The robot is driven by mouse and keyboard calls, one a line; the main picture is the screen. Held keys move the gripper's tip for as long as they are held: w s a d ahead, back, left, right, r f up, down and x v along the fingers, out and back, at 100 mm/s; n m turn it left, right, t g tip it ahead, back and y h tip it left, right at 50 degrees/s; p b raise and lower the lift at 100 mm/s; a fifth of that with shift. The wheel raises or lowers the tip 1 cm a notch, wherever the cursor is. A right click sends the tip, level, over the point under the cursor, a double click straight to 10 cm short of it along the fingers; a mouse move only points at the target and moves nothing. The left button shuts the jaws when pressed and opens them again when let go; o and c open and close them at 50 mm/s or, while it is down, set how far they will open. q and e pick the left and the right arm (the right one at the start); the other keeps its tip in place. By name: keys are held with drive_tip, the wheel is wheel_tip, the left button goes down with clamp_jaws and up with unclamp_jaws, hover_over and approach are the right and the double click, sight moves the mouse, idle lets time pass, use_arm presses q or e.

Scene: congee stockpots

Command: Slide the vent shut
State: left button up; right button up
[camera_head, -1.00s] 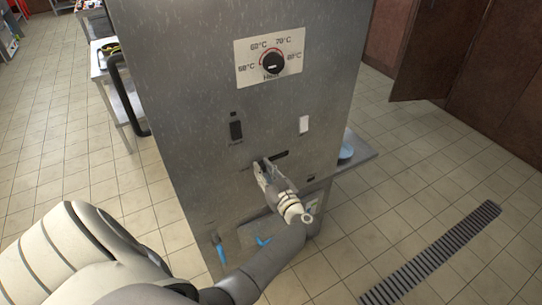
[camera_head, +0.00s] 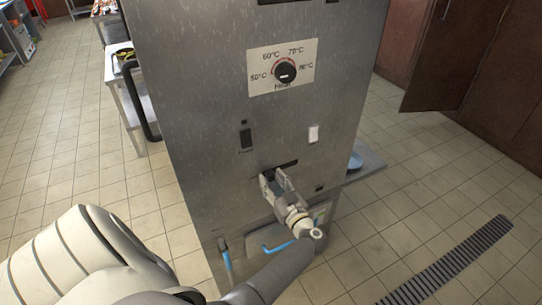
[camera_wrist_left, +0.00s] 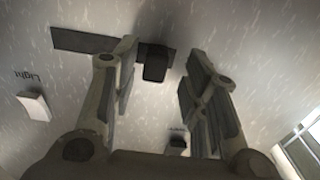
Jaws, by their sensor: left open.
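The vent is a dark horizontal slot (camera_head: 284,166) low on the steel cabinet front. In the left wrist view the slot (camera_wrist_left: 82,40) runs left from a black slider knob (camera_wrist_left: 155,64). My left gripper (camera_head: 268,179) is at the cabinet front, over the left part of the slot, and hides the knob in the head view. In the left wrist view my left gripper (camera_wrist_left: 163,60) is open, with the knob between its fingers in the picture, closer to the left finger. Contact cannot be told. My right gripper is not in view.
The steel cabinet (camera_head: 215,120) has a heat dial (camera_head: 286,72), a dark power switch (camera_head: 246,138) and a white light switch (camera_head: 313,134) above the slot. A blue handle (camera_head: 227,260) shows low on the left. A side shelf (camera_head: 370,162) juts out right. A floor drain (camera_head: 450,262) lies right.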

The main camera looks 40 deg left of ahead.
use_arm(q)
drive_tip(key=v, duration=0.6)
drive_tip(key=shift+s, duration=0.15)
drive_tip(key=shift+d, duration=0.1)
